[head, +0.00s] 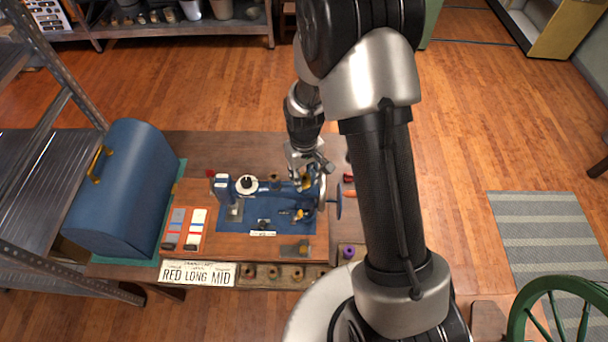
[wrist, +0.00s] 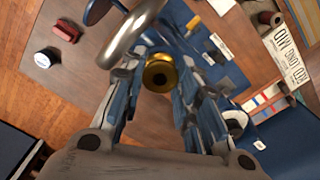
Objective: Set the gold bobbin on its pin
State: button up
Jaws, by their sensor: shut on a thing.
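The gold bobbin (wrist: 160,73) shows end-on between my fingertips in the wrist view, with a dark hole in its middle. My gripper (wrist: 160,82) is shut on it. In the head view, my gripper (head: 306,178) is over the right end of the blue sewing machine (head: 268,189), and the bobbin is a small gold patch largely hidden there. A shiny curved metal rim (wrist: 124,40) lies close to the left finger in the wrist view. I cannot make out the pin or whether the bobbin touches it.
A blue case (head: 118,190) stands left of the machine. A card reading RED LONG MID (head: 197,275) is at the table's front, beside a wooden spool rack (head: 298,284). A purple spool (head: 347,251) is near its right end. My arm hides part of the right side.

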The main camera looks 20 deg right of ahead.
jog(key=shift+f, duration=0.35)
jog(key=o, duration=0.8)
jog(key=shift+o, duration=0.2)
jog(key=shift+r, duration=0.1)
notch_tip(320, 180, up, 12)
dwell(0.5)
